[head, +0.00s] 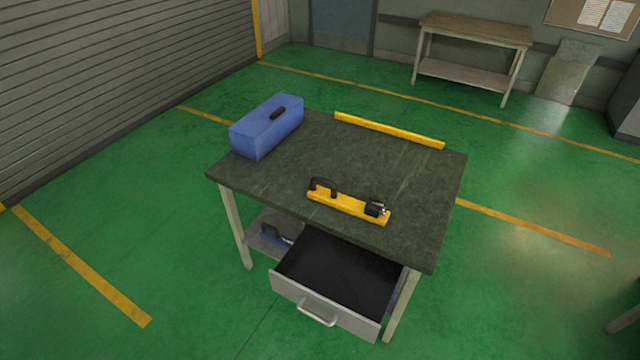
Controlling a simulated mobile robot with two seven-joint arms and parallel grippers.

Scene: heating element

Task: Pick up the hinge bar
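A short yellow bar (347,205) lies near the front edge of the dark-topped workbench (290,160). It has a black handle on its left end and a small black and metal fitting on its right end. A longer plain yellow bar (390,130) runs along the bench's back edge. I cannot tell for sure which of the two is called the hinge bar; the short one carries the fittings. Neither of my grippers shows in the head view.
A blue toolbox (267,125) stands at the bench's back left corner. The drawer (338,275) below the top is pulled out at the front and looks empty. A lower shelf (262,243) holds a blue item. Another bench (475,30) stands by the far wall. The bench's middle is clear.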

